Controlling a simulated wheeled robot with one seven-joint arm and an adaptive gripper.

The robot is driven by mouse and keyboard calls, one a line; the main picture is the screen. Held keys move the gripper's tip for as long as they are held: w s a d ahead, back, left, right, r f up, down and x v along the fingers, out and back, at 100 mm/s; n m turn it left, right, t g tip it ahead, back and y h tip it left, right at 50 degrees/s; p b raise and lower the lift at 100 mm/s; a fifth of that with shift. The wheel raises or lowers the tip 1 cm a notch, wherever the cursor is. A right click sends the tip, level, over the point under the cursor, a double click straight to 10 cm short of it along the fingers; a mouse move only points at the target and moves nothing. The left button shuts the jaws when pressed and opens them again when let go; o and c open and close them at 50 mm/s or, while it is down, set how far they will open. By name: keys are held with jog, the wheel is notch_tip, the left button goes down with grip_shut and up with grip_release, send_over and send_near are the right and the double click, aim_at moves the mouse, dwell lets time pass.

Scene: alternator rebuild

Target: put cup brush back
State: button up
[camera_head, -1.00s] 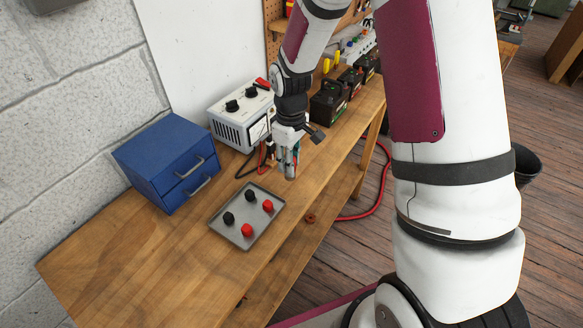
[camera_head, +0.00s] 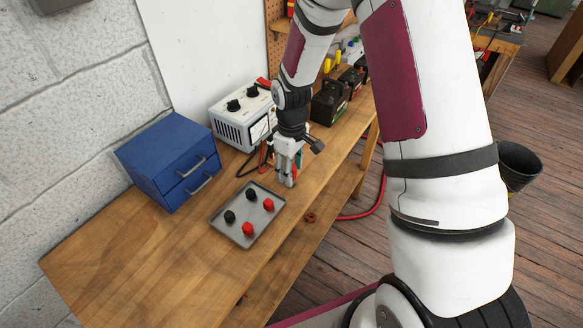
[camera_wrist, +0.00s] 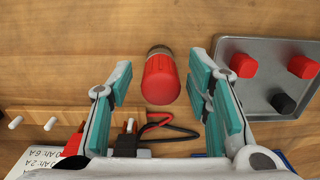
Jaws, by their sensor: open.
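A red, rounded cylinder with a dark, brownish end, apparently the cup brush (camera_wrist: 161,78), is on the wooden bench in the wrist view. My gripper (camera_wrist: 163,92) is open, its teal-padded fingers on the left and right sides of the brush. I see a gap on each side, so the fingers do not seem to touch it. In the head view my gripper (camera_head: 287,180) points down low over the bench, between the grey tray and the white charger. The brush is mostly hidden behind the fingers there.
A grey tray (camera_head: 228,236) with red and black caps lies close by; it also shows in the wrist view (camera_wrist: 262,104). A white charger (camera_head: 232,127) with cables, a blue drawer box (camera_head: 160,150) and black batteries (camera_head: 330,103) stand behind. The bench's front left is clear.

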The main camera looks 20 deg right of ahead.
jog(key=s+r+m+t+b, duration=0.15)
jog(key=s+r, duration=0.25)
jog(key=r, duration=0.8)
jog(key=s+r+m+t, duration=0.15)
jog(key=s+r, duration=0.25)
jog(key=r, duration=0.9)
jog(key=s+r+m+t, duration=0.1)
jog(key=s+r+m, duration=0.1)
jog(key=s, duration=0.5)
jog(key=s+r+m+t, duration=0.1)
jog(key=s+r+m, duration=0.1)
jog(key=s+r, duration=0.2)
jog(key=s, duration=0.2)
jog(key=shift+s+r+t, duration=0.15)
jog(key=shift+s+t, duration=0.25)
